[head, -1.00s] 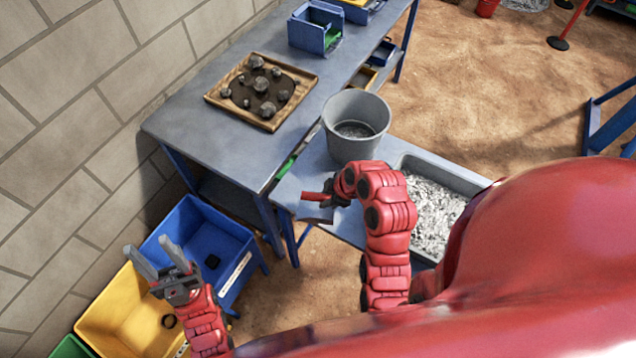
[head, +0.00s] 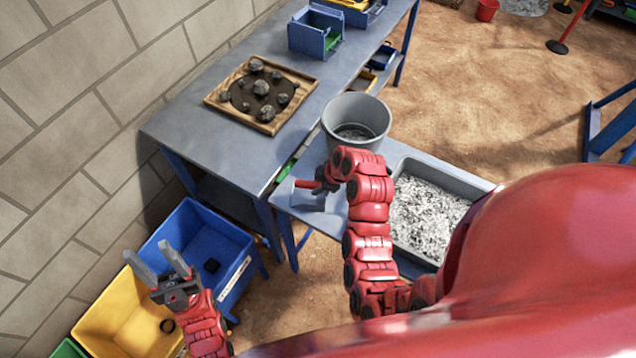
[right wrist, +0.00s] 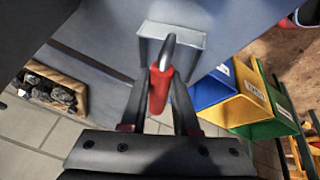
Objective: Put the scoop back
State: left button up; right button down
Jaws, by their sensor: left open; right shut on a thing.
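The scoop has a grey metal pan (head: 309,201) and a red handle (head: 305,184). It is over the left end of the low blue-grey table (head: 340,222); I cannot tell if it touches the top. My right gripper (head: 322,185) is shut on the red handle. In the right wrist view the handle (right wrist: 158,92) sits between the fingers, with the pan (right wrist: 170,42) beyond them. My left gripper (head: 160,262) is open and empty above the yellow and blue bins.
A grey bucket (head: 357,108) and a tray of grey gravel (head: 397,252) are on the low table. A wooden tray of rocks (head: 212,97) is on the workbench (head: 180,125). A blue bin (head: 180,221) and a yellow bin (head: 95,313) stand by the wall.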

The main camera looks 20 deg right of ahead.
jog(key=shift+f, duration=0.2)
jog(key=c, duration=0.7)
grip_release()
jog(key=shift+r, duration=0.1)
jog(key=shift+o, duration=0.2)
jog(key=shift+r, duration=0.15)
